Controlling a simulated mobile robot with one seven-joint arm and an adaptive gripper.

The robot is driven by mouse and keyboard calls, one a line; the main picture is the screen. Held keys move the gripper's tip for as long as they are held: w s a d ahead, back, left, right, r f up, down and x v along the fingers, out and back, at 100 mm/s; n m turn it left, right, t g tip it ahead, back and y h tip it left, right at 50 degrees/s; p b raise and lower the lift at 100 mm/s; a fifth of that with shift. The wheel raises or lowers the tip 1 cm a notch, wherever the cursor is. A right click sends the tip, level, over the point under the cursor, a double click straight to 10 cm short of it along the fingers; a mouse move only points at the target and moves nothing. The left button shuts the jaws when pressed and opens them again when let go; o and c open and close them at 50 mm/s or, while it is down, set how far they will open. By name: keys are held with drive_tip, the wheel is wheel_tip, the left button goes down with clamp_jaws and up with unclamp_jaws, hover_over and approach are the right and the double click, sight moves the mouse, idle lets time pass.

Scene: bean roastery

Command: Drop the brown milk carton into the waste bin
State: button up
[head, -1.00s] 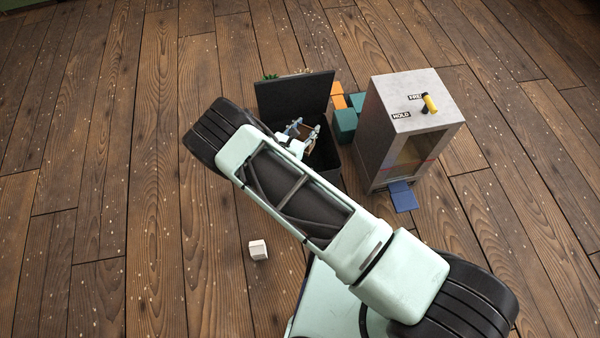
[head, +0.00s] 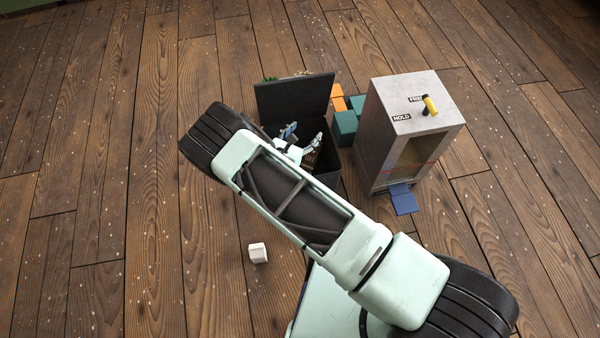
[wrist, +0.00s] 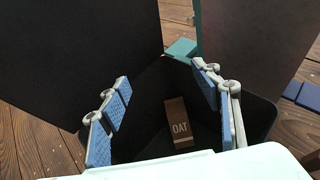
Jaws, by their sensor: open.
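The brown carton marked OAT (wrist: 178,125) is inside the dark waste bin (wrist: 262,115), low between my fingers in the wrist view and apart from them. In the head view the bin (head: 328,172) stands left of the grey cabinet with its black lid (head: 294,98) raised at the back. My gripper (head: 304,141) is open over the bin's mouth, its blue-padded fingers spread wide. It also shows in the wrist view (wrist: 162,108). My arm hides the bin's front left part in the head view.
A grey cabinet (head: 412,105) with a yellow handle (head: 430,105) and FREE and HOLD labels stands close right of the bin. Teal blocks (head: 345,122) and an orange block (head: 338,103) sit behind. A small white block (head: 258,252) lies on the floor. The left floor is clear.

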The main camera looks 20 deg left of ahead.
drive_tip(key=v, duration=1.1)
drive_tip(key=shift+w, duration=0.1)
